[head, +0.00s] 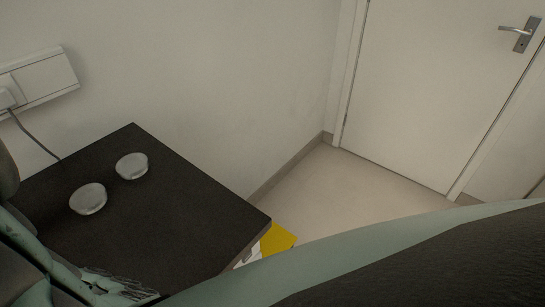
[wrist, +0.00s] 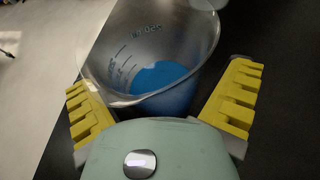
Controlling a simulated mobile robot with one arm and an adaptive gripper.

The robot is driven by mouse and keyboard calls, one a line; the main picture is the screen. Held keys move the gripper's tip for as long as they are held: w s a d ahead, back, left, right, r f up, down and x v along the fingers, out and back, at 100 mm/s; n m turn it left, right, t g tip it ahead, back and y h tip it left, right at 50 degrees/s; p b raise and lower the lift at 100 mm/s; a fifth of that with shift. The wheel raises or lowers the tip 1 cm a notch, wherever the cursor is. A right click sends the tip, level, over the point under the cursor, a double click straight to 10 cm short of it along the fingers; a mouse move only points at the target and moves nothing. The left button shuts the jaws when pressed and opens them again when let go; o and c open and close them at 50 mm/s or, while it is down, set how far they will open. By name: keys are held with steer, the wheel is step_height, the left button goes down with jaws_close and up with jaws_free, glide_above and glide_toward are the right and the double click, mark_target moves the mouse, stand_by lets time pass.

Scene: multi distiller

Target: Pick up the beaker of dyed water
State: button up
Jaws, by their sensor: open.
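The beaker (wrist: 150,45) of dyed water is clear, with dark graduation marks and blue liquid (wrist: 165,82) in its lower part. In the wrist view it stands at top centre, seen from above at a slant. My gripper (wrist: 162,95) is open, with one yellow ridged finger on each side of the beaker. The gripper's pale green body hides the near lower part of the beaker. I cannot tell whether either finger touches the glass. In the head view, a clear glassy shape (head: 112,283) shows at the lower left, partly hidden by my arm; I cannot tell what it is.
A black bench top (head: 165,195) bears two round pale dishes, one farther back (head: 132,166) and one nearer (head: 88,199). A wall socket (head: 40,78) with a cable is at the left. A yellow thing (head: 277,239) is beyond the bench edge. Open floor leads to a white door (head: 430,90).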

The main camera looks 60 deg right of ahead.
steer(key=shift+c, duration=0.3)
steer(key=c, duration=1.2)
